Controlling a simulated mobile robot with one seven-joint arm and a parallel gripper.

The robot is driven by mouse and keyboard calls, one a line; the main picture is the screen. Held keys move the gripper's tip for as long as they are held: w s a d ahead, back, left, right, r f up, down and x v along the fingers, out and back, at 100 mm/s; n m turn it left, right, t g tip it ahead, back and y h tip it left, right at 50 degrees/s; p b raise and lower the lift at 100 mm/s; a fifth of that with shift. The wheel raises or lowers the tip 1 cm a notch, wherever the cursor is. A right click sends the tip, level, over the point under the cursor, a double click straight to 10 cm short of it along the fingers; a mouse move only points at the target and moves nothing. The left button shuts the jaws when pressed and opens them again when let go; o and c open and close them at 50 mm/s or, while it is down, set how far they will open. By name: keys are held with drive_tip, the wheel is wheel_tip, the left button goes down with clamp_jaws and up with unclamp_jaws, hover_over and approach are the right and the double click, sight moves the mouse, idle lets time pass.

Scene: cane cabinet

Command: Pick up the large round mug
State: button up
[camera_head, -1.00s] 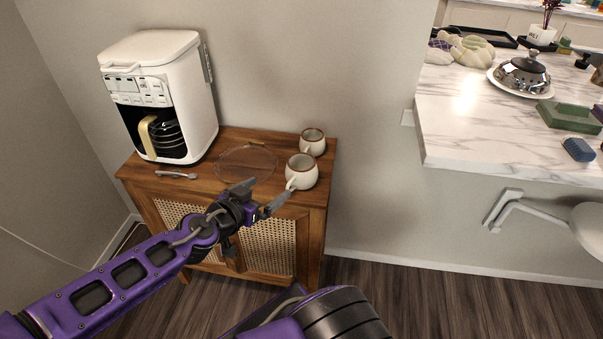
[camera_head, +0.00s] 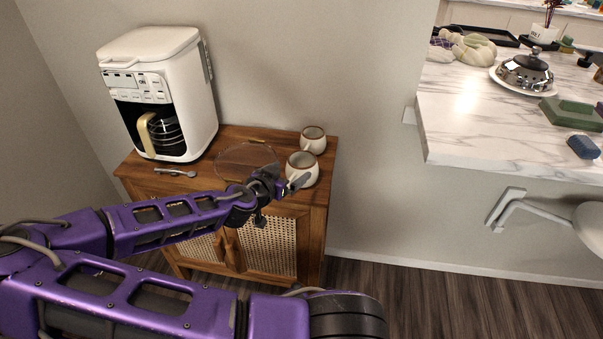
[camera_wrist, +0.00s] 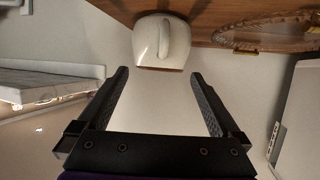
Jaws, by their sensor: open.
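The large round mug (camera_head: 303,168) is off-white with a brown rim and stands upright on the right part of the cane cabinet (camera_head: 228,139). In the wrist view the mug (camera_wrist: 162,42) appears inverted, its handle facing me, just beyond and between the fingertips. My gripper (camera_head: 289,182) is at the mug's left front side in the head view, partly covering its handle side. In the wrist view my gripper (camera_wrist: 158,84) is open, with nothing between its fingers. A smaller similar mug (camera_head: 313,139) stands behind the large one.
A clear round plate (camera_head: 246,158) lies left of the mugs, with a spoon (camera_head: 176,172) further left. A white coffee maker (camera_head: 165,85) fills the cabinet's left end. A marble counter (camera_head: 470,120) stands at the right.

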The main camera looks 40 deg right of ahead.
sight(295, 169)
drive_tip(key=shift+x, duration=1.95)
drive_tip(key=c, duration=1.4)
wheel_tip(295, 169, up, 10)
drive_tip(key=p, duration=0.2)
drive_tip(key=w+a+r+n+t+y, duration=0.1)
drive_tip(key=a, duration=0.3)
drive_tip(key=w+a+r+n+t+y, duration=0.1)
drive_tip(key=w+a+n, duration=0.1)
drive_tip(key=a, duration=0.2)
drive_tip(key=w+a+r+n+t+y, duration=0.1)
drive_tip(key=w+a, duration=0.1)
drive_tip(key=a, duration=0.2)
drive_tip(key=shift+w+a+r+t+p, duration=0.2)
drive_tip(key=shift+r+t+p, duration=0.1)
drive_tip(key=shift+t+p, duration=0.1)
drive_tip(key=a+r+n+t+y, duration=0.1)
drive_tip(key=a+r+n+y, duration=0.1)
drive_tip(key=a, duration=0.5)
drive_tip(key=w+a+r+n+t+y, duration=0.1)
drive_tip(key=a+r+n+t+y, duration=0.1)
drive_tip(key=a, duration=0.5)
drive_tip(key=shift+w+n+y+p, duration=0.3)
drive_tip(key=shift+n+y+p, duration=0.1)
drive_tip(key=shift+n+y, duration=0.35)
